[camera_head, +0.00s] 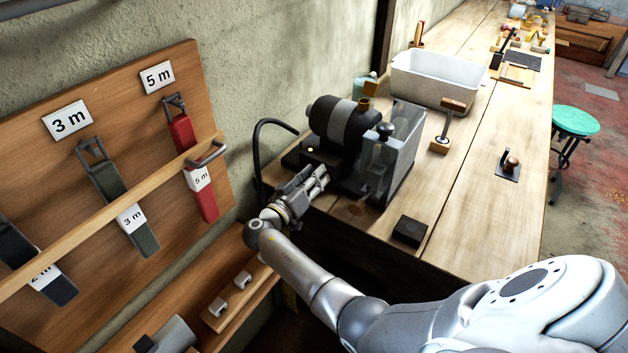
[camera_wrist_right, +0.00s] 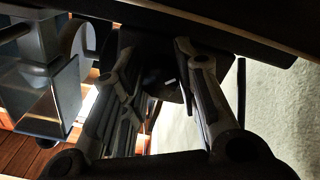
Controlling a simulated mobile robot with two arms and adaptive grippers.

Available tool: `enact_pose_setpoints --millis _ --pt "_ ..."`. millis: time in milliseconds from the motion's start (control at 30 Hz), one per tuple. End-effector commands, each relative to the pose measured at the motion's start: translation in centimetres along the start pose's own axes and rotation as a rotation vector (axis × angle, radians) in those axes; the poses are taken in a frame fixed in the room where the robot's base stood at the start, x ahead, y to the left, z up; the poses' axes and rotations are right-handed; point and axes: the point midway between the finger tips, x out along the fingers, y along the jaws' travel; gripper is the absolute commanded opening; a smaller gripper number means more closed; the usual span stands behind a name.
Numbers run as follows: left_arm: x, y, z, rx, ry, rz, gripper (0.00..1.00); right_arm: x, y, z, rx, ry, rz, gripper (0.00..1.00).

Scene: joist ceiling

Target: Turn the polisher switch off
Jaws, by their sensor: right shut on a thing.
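The polisher (camera_head: 345,124), a dark motor on a dark base, stands at the near left end of the wooden workbench. My right gripper (camera_head: 322,174) reaches the near face of this base from the lower left. In the right wrist view its two fingers (camera_wrist_right: 160,72) stand on either side of a dark round switch (camera_wrist_right: 154,84) with a short white mark, and hold it. In the head view the gripper hides the switch. My left gripper is not in view.
A clear guard box (camera_head: 399,140) stands right of the motor. A black cable (camera_head: 258,150) loops at the left. A board with hanging straps (camera_head: 110,180) is on the left wall. A dark block (camera_head: 410,231) lies at the bench's near edge. A white tub (camera_head: 437,82) stands behind.

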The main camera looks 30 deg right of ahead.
Motion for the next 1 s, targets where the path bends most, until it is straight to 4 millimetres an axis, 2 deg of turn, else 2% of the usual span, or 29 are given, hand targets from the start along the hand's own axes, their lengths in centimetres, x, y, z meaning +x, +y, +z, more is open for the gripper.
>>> enact_pose_setpoints --millis 100,400,700,1000 --pt "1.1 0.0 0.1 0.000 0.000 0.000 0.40 0.0 -0.1 0.3 -0.101 0.000 0.000 0.05" --pt "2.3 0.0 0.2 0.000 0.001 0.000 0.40 0.0 -0.1 0.2 -0.387 0.000 0.000 0.05" --pt "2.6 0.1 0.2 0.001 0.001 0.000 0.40 0.0 0.0 0.1 -0.642 0.001 -0.001 0.05" --pt "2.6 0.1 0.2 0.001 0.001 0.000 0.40 -0.1 0.0 0.0 -0.804 0.000 -0.002 0.05"
